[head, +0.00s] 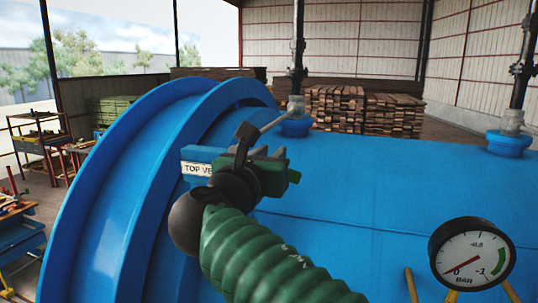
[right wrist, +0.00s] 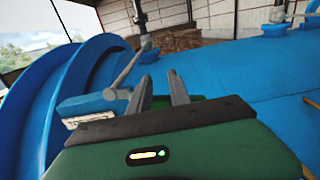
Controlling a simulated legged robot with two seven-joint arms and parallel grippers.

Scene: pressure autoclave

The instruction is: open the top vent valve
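The top vent valve (head: 296,104) sits on a blue flange (head: 295,127) on top of the blue vessel, under a dark vertical pipe. Its grey lever (head: 272,121) slants down to the left, towards my right gripper (head: 273,151). In the right wrist view the valve (right wrist: 146,43) is ahead, and its lever (right wrist: 126,70) comes down close to the left finger. My right gripper (right wrist: 160,88) is open, with a clear gap between the fingers and nothing between them. Whether the left finger touches the lever I cannot tell. A label reading "TOP VE" (head: 197,168) is partly hidden by my right gripper. My left gripper is out of view.
The blue vessel (head: 370,190) fills the front, with a large raised rim (head: 120,190) at left. A pressure gauge (head: 472,254) stands at lower right. A second valve and pipe (head: 511,122) stand further right. Stacked timber (head: 345,108) lies behind. Workbenches are at left.

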